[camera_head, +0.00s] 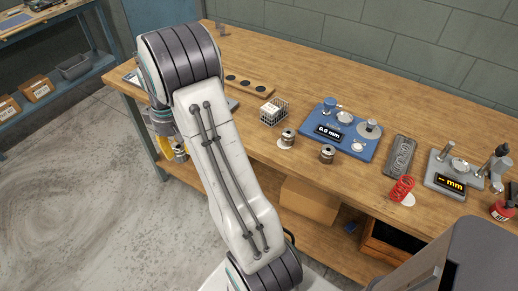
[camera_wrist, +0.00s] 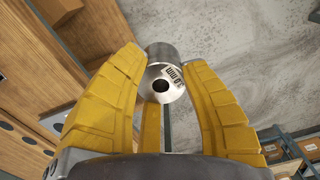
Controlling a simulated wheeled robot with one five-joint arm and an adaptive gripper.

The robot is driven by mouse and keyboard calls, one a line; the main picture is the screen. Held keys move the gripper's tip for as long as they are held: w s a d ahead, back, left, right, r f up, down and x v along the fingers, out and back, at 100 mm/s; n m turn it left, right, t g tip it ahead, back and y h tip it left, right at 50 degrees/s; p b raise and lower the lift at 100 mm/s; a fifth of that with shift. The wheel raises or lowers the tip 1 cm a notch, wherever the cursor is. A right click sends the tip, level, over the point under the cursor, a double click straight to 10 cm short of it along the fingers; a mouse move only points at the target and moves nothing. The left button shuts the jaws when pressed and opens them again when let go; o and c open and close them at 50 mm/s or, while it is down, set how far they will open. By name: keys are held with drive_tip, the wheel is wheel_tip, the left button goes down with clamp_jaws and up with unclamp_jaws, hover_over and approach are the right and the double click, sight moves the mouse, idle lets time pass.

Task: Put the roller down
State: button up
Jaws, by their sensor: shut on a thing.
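My gripper (camera_head: 163,148) is partly hidden behind my arm, beside the front left edge of the workbench (camera_head: 300,80). Its yellow fingers are shut on a metal roller (camera_head: 181,153). The wrist view shows the roller (camera_wrist: 164,82) between the fingertips, with a dark centre hole and a small printed label, held clear of the floor.
A wooden board with dark round spots (camera_head: 245,85), a wire basket (camera_head: 273,112), a blue gauge reading 0.0 mm (camera_head: 345,130), a grey tray (camera_head: 399,155), a red spring (camera_head: 401,188) and a grey gauge (camera_head: 455,175) stand on the bench. The bench's back strip is mostly clear.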

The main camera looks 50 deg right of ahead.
drive_tip(key=s+d+r+m+b, duration=0.15)
drive_tip(key=s+d+b, duration=0.25)
drive_tip(key=s+d, duration=1.2)
drive_tip(key=s+d+r+m+b, duration=0.1)
drive_tip(key=s+d+b, duration=0.15)
drive_tip(key=s, duration=0.75)
drive_tip(key=s+d+r+b, duration=0.1)
drive_tip(key=s+d, duration=0.2)
drive_tip(key=s, duration=0.7)
drive_tip(key=s+d+f+p, duration=0.2)
drive_tip(key=d, duration=0.1)
drive_tip(key=s+d+f+p, duration=0.2)
drive_tip(key=d, duration=0.1)
drive_tip(key=s+d+f+p, duration=0.2)
drive_tip(key=d, duration=0.1)
drive_tip(key=shift+d+p, duration=0.1)
drive_tip(key=shift+p, duration=0.2)
drive_tip(key=shift+s+d+f, duration=0.15)
drive_tip(key=shift+f, duration=0.05)
drive_tip(key=shift+f+p, duration=0.75)
drive_tip(key=shift+p, duration=0.45)
drive_tip(key=shift+f, duration=1.3)
drive_tip(key=shift+f, duration=0.1)
